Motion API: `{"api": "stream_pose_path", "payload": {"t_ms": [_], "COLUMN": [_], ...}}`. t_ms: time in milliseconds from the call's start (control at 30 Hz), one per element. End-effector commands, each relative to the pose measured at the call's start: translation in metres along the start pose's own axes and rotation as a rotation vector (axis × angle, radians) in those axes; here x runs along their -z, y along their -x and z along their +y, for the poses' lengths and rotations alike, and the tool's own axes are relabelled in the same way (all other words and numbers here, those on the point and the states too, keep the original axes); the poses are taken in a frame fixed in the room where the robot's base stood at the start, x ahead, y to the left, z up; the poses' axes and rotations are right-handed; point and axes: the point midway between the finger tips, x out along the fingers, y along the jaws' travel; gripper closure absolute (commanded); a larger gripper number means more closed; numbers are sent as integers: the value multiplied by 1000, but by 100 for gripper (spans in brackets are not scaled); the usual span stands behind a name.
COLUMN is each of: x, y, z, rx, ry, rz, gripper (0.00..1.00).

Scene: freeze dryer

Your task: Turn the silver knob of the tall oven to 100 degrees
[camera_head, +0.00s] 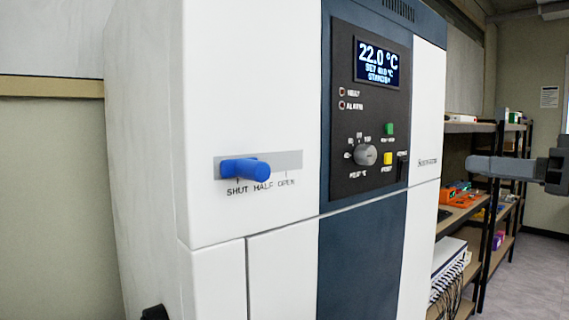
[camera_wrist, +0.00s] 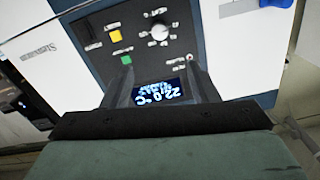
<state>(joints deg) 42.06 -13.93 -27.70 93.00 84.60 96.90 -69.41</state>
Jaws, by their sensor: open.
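The tall oven (camera_head: 250,80) is a white cabinet with a dark front panel. Its silver knob (camera_head: 365,155) sits below the display, with small scale marks around it too blurred to read. In the wrist view, which is upside down, the knob (camera_wrist: 159,32) shows beyond the fingertips. The display (camera_head: 377,63) reads 22.0 °C with a smaller set line and what looks like STANDBY. My gripper (camera_head: 475,166) is at the right, apart from the panel. Its fingers (camera_wrist: 161,76) are open and empty, with the display (camera_wrist: 161,93) showing between them.
A green button (camera_head: 390,129) and a yellow button (camera_head: 388,158) sit right of the knob, with a black switch (camera_head: 403,168) beyond. A blue lever (camera_head: 245,170) sticks out at left by SHUT, HALF and OPEN marks. Shelves (camera_head: 470,127) stand behind at right.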

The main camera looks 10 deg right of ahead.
Motion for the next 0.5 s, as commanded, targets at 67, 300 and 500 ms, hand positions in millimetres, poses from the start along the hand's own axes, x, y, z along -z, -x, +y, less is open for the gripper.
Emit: {"api": "stream_pose_path", "payload": {"t_ms": [67,300,500], "x": [2,3,3], "y": [-6,-51,-96], "z": [-1,-2,-1], "rx": [4,5,4], "ry": [4,1,-1], "rz": [3,1,0], "gripper": [46,46,46]}}
